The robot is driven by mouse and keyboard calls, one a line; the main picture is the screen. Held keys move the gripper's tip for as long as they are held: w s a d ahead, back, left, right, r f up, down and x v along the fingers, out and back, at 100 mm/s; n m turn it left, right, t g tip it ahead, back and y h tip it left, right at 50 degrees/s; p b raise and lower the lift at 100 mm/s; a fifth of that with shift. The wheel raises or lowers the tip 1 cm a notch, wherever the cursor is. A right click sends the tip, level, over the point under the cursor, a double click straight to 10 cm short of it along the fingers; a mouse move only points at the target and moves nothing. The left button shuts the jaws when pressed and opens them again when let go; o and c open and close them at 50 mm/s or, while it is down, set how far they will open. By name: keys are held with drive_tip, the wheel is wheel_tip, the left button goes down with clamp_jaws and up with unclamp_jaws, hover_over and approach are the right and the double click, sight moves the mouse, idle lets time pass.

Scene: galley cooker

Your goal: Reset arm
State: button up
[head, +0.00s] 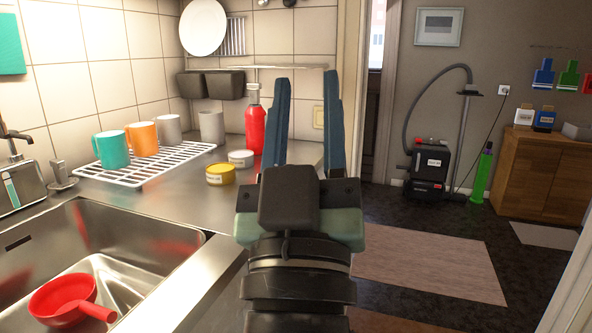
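My gripper (304,122) is in the middle of the head view, pointing away from me, with two long blue fingers. The fingers stand well apart and nothing shows between them. My gripper appears in front of the counter's right end, and its body hides part of the counter edge. A red bottle (254,125) shows just left of the left finger; I cannot tell how far apart they are in depth.
The steel counter (190,200) holds a white rack (150,167) with several mugs, a yellow tin (220,175) and a white tin (241,158). The sink (150,262) holds a red pan (66,299). Open floor with a rug (430,262) lies right; a vacuum cleaner (430,165) stands behind.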

drive_tip(key=s+r+m+t+y, duration=0.2)
drive_tip(key=s+r, duration=0.6)
wheel_tip(320, 180, up, 29)
drive_tip(key=w+p, duration=0.1)
drive_tip(key=p, duration=2.9)
drive_tip(key=shift+a+g+h, duration=0.3)
drive_tip(key=shift+a, duration=0.15)
drive_tip(key=shift+o, duration=0.9)
drive_tip(key=shift+a+n, duration=0.1)
drive_tip(key=shift+n, duration=0.2)
